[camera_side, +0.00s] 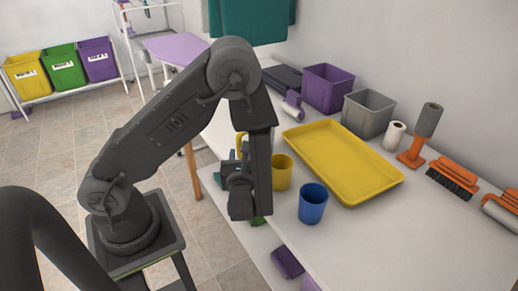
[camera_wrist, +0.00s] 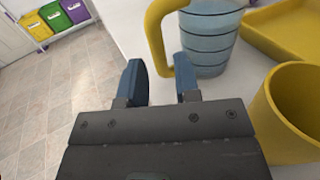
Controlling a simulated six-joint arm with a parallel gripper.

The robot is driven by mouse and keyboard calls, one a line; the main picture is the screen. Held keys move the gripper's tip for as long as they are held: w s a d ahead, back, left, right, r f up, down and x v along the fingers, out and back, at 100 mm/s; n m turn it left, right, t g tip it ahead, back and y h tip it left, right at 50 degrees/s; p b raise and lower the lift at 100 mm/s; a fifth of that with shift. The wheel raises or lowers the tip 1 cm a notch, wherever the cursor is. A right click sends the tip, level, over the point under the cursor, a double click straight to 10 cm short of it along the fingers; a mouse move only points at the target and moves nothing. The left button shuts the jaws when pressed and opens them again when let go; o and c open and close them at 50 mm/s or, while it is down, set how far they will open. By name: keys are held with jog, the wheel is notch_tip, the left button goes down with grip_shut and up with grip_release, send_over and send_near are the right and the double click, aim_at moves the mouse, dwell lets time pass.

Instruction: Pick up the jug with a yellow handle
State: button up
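The jug (camera_wrist: 212,38) is translucent blue-grey with dark rings and a yellow handle (camera_wrist: 154,38). It stands upright on the white counter in the wrist view. In the side view my arm hides most of it, and only a bit of the yellow handle (camera_side: 241,145) shows. My gripper (camera_wrist: 161,82) is open, its two blue fingers apart. The handle appears just ahead of the gap, nearer the right finger; I cannot tell whether they touch. In the side view my gripper (camera_side: 238,185) is low at the counter's left edge.
A yellow cup (camera_wrist: 290,110) stands close at the right of my gripper, with a blue cup (camera_side: 313,203) nearby. A yellow tray (camera_side: 343,160) lies behind them. Purple (camera_side: 327,88) and grey bins (camera_side: 367,114) line the wall. The counter's front right is clear.

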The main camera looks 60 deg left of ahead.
aim_at(239, 148)
jog(key=shift+x, duration=3.4)
jog(key=shift+s+r, duration=0.1)
jog(key=shift+c, duration=0.4)
grip_shut()
